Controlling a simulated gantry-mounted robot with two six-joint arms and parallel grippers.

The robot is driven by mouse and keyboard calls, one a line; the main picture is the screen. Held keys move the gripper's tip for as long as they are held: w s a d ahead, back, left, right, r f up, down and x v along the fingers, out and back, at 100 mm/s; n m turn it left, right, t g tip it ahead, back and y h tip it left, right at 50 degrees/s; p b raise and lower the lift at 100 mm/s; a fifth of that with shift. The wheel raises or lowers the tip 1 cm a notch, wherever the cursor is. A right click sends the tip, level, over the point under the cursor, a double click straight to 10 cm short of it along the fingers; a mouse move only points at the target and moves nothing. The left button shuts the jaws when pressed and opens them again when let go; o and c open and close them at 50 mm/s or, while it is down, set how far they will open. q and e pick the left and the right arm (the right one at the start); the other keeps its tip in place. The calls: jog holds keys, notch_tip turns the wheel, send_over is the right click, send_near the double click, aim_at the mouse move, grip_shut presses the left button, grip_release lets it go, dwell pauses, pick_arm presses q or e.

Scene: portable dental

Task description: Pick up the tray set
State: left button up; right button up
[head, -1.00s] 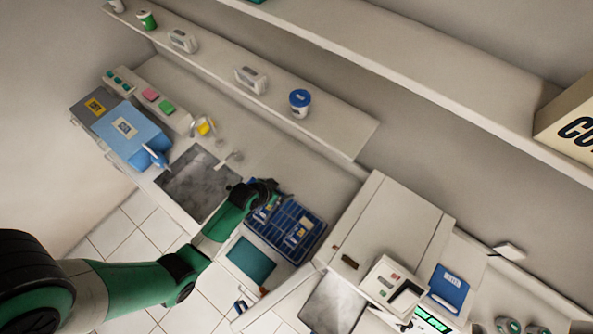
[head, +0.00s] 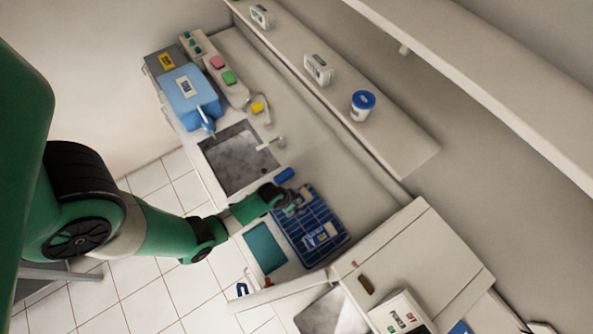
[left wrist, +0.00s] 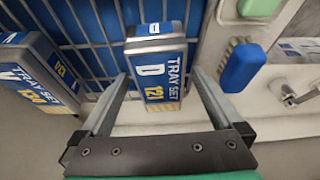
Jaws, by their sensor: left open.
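My left gripper (head: 292,199) is over the upper-left end of a blue rack (head: 331,251) on the counter. In the left wrist view my left gripper (left wrist: 160,75) is open, with one finger on each side of a tray set (left wrist: 156,72). This tray set is a grey and blue box labelled "D TRAY SET 121". I cannot tell whether the fingers touch it. A second labelled tray set (left wrist: 38,75) is to the left in the wrist view. In the head view another tray set (head: 322,236) lies toward the rack's lower end. My right gripper is not in view.
A blue brush (left wrist: 242,67) and a green-topped item (left wrist: 260,8) are right of the rack in the wrist view. A teal mat (head: 265,248) lies beside the rack. A sink (head: 238,160) is up-left, and a white cabinet (head: 425,250) is to the right.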

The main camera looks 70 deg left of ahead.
pick_arm(q)
jog(key=shift+w+a+f, duration=0.1)
jog(key=shift+w+f, duration=0.05)
jog(key=shift+f, duration=0.3)
jog(key=c, duration=1.5)
grip_shut()
jog(key=shift+r, duration=0.15)
